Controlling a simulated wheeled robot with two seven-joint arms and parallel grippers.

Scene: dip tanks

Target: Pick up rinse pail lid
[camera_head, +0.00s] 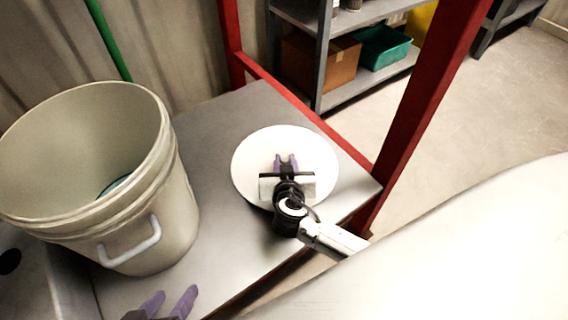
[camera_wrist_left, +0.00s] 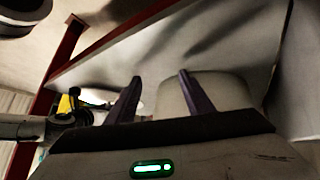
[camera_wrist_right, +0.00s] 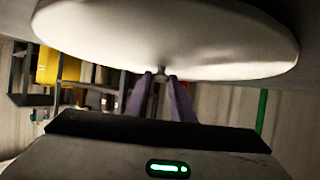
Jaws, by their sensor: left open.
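The rinse pail lid (camera_head: 252,160) is a round white disc over the grey bench top, right of the pail. In the right wrist view the lid (camera_wrist_right: 190,40) fills the top, with a small knob at its middle. My right gripper (camera_head: 287,161) is above the lid, its purple fingers (camera_wrist_right: 160,78) close together on the knob. I cannot tell whether the lid touches the bench. The white pail (camera_head: 170,215) is open, with a handle on its side. My left gripper (camera_head: 172,300) is open and empty in front of the pail; the pail (camera_wrist_left: 222,92) shows beyond its fingers.
The grey bench top (camera_head: 215,235) has free room between pail and lid. A red post (camera_head: 425,110) stands at the bench's right corner. Behind, a grey shelf holds a cardboard box (camera_head: 320,62) and a green bin (camera_head: 382,48). A green pole (camera_head: 108,40) stands behind the pail.

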